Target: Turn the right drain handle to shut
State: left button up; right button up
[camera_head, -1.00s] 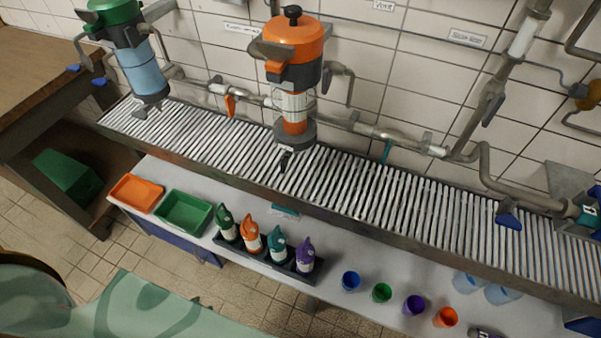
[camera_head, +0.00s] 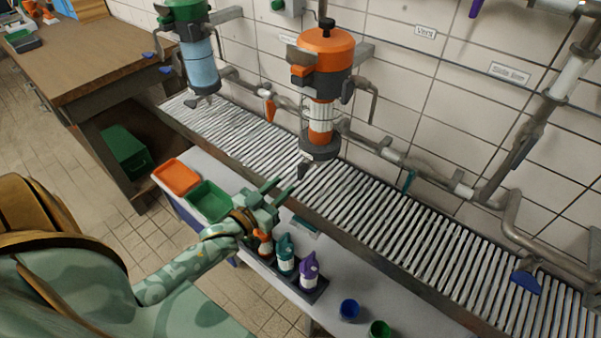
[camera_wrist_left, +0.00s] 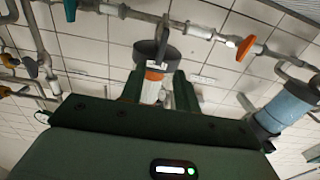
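The orange pump (camera_head: 325,62) hangs on the tiled wall above the slatted drain tray, with a dark grey lever (camera_head: 304,170) under its base. It is the right one of two such pumps; the left one is the green-topped pump (camera_head: 185,40). No label shows which lever is the drain handle. My left gripper (camera_head: 281,188) is open and empty, over the tray's front edge, below and left of the lever and apart from it. In the left wrist view, the lever (camera_wrist_left: 162,38) and pump base (camera_wrist_left: 150,52) show beyond the open fingers (camera_wrist_left: 158,88). My right gripper is out of view.
Below my left gripper are bottles in a dark rack (camera_head: 314,290) and a green bin (camera_head: 208,202). An orange valve handle (camera_head: 269,108), a teal one (camera_head: 408,181) and a blue one (camera_head: 525,282) sit along the pipe. The slatted tray (camera_head: 370,205) is clear.

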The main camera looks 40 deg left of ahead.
aim_at(299, 171)
pick_arm(q)
jog(key=w, duration=0.2)
jog(key=w+b, duration=0.1)
jog(key=w, duration=0.5)
jog(key=shift+d+f, duration=0.1)
jog(key=shift+d, duration=0.15)
grip_shut()
